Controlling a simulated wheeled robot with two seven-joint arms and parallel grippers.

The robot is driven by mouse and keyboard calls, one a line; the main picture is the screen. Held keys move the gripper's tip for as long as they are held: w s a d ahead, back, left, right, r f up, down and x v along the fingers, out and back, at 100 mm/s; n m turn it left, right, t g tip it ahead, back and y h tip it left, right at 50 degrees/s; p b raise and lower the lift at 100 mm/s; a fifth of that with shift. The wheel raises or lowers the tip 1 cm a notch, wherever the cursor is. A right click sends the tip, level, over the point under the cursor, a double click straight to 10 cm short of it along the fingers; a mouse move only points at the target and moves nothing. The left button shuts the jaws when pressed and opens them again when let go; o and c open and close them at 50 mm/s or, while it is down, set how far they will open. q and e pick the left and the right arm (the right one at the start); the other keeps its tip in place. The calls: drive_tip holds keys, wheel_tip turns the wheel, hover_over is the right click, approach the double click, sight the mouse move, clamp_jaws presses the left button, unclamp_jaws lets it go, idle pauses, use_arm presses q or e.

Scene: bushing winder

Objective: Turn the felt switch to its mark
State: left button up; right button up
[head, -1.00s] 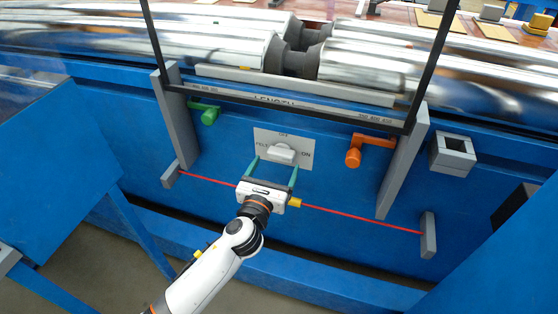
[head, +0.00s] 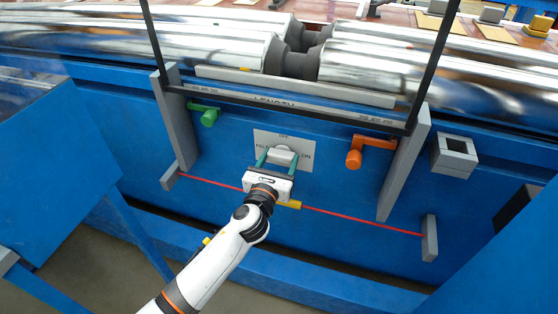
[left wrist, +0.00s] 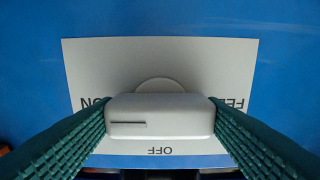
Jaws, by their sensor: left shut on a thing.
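The felt switch (head: 282,157) is a pale grey knob on a grey label plate (head: 268,140) on the blue machine front. The plate reads OFF at the top and ON at the right in the head view. My left gripper (head: 280,157) has its green fingers on both ends of the knob. In the left wrist view the switch (left wrist: 160,116) lies level between the fingers, both touching its ends. A dark slot marks one end of its face, on the side of the ON lettering. OFF shows below it. My right gripper is not in view.
A red cord (head: 345,217) runs across the front below the switch. A green handle (head: 208,117) is at left, an orange handle (head: 355,158) at right. Grey uprights (head: 405,165) and a black frame (head: 432,70) stand out from the front. Shiny rollers (head: 385,70) lie above.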

use_arm(q)
drive_tip(key=shift+n, duration=0.4)
drive_tip(key=n, duration=0.2)
drive_tip(key=shift+n+p, duration=0.3)
drive_tip(key=shift+n, duration=0.1)
drive_tip(key=n, duration=0.2)
drive_tip(key=shift+n, duration=0.3)
drive_tip(key=n, duration=0.2)
drive_tip(key=shift+n, duration=0.4)
drive_tip(key=n, duration=0.2)
drive_tip(key=shift+n+p, duration=0.3)
drive_tip(key=shift+n, duration=0.1)
drive_tip(key=n, duration=0.3)
drive_tip(key=shift+n+p, duration=0.3)
drive_tip(key=shift+n, duration=0.8)
drive_tip(key=shift+f+n, duration=0.1)
drive_tip(key=shift+n, duration=0.4)
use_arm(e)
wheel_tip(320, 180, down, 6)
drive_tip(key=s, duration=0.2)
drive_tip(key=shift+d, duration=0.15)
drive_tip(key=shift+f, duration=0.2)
